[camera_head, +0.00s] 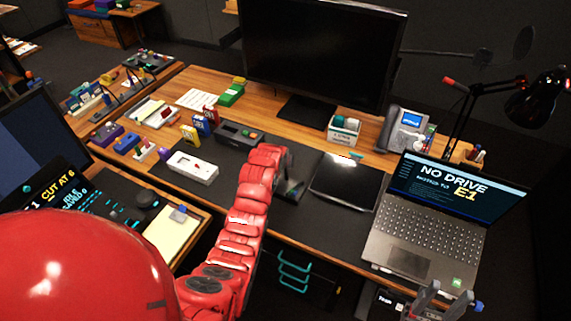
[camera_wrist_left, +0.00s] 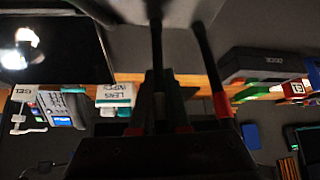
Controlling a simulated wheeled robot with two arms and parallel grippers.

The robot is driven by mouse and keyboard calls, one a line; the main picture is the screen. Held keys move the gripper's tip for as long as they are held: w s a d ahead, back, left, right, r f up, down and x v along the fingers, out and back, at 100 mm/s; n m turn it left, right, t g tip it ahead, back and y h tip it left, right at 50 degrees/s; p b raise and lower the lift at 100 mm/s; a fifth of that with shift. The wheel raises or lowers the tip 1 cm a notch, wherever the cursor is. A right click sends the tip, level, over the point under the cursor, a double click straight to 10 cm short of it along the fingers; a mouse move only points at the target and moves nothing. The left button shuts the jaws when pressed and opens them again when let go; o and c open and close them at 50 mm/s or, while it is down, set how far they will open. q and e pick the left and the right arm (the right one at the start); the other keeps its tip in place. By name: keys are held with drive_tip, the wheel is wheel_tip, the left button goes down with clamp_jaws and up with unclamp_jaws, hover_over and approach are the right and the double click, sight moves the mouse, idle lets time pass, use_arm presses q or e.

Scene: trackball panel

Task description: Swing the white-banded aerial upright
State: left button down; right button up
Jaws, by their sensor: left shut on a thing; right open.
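I cannot make out a white band on any aerial in either view. I cannot tell whether either is the aerial. My left gripper (camera_head: 290,187) is low over the dark desk mat, mostly hidden by its red arm. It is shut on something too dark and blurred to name. My right gripper (camera_head: 440,298) is open and empty at the bottom right, in front of the laptop.
A laptop (camera_head: 425,222) stands at the right and a black tablet (camera_head: 347,181) lies beside my left gripper. A black dock (camera_head: 238,134) and white box (camera_head: 192,167) lie left of it. A monitor (camera_head: 318,45) and phone (camera_head: 403,130) stand behind. Bare mat (camera_head: 335,222) shows in front.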

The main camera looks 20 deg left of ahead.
use_arm(q)
drive_tip(key=c, duration=0.9)
unclamp_jaws()
drive_tip(key=shift+s+r, duration=0.1)
drive_tip(key=v, duration=1.7)
drive_tip(key=shift+r+b, duration=0.1)
drive_tip(key=shift+b, duration=0.3)
